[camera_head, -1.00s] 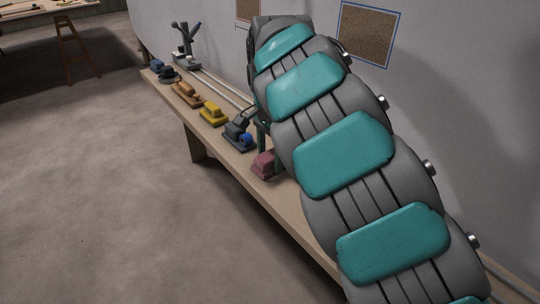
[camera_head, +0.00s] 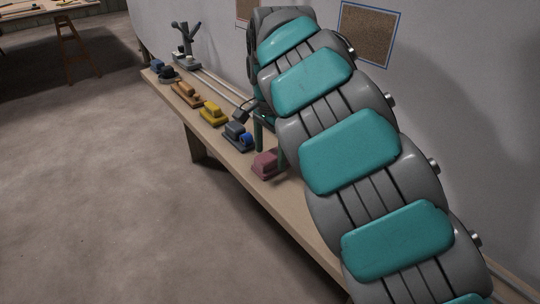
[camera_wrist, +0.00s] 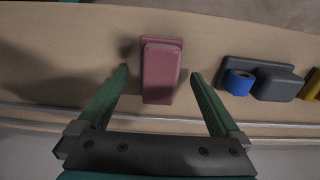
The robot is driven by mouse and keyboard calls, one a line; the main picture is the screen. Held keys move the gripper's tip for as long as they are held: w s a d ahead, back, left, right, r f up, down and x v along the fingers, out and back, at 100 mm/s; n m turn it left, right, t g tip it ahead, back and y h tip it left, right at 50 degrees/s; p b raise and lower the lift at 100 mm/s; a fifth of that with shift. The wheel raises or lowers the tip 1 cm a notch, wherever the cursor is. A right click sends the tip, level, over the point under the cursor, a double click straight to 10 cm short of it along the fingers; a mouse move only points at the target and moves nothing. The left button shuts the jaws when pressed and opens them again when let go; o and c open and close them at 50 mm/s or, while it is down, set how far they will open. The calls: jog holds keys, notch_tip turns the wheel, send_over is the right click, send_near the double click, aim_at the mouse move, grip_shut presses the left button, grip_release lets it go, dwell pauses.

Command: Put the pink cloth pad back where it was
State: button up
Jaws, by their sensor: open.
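The pink cloth pad (camera_head: 267,163) lies on the long wooden bench, with a narrower raised block on a wider flat base. In the wrist view the pad (camera_wrist: 161,72) is near the middle, its long side running along the fingers. My gripper (camera_wrist: 160,72) is open, with one green finger on each side of the pad and a visible gap on both sides. In the head view my gripper (camera_head: 269,142) is just behind and above the pad, partly hidden by my arm. I cannot tell the exact height of the fingertips over the bench.
Left of the pad on the bench (camera_head: 225,165) are a grey block with a blue roll (camera_head: 246,139), a yellow block (camera_head: 213,114) and an orange-brown one (camera_head: 187,95). Metal rails (camera_wrist: 60,112) run along the wall side. Bench space beside the pad is bare.

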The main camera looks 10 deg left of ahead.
aim_at(270, 155)
notch_tip(270, 155, up, 10)
jog(key=p, duration=0.1)
jog(key=shift+r, duration=0.25)
dwell(0.6)
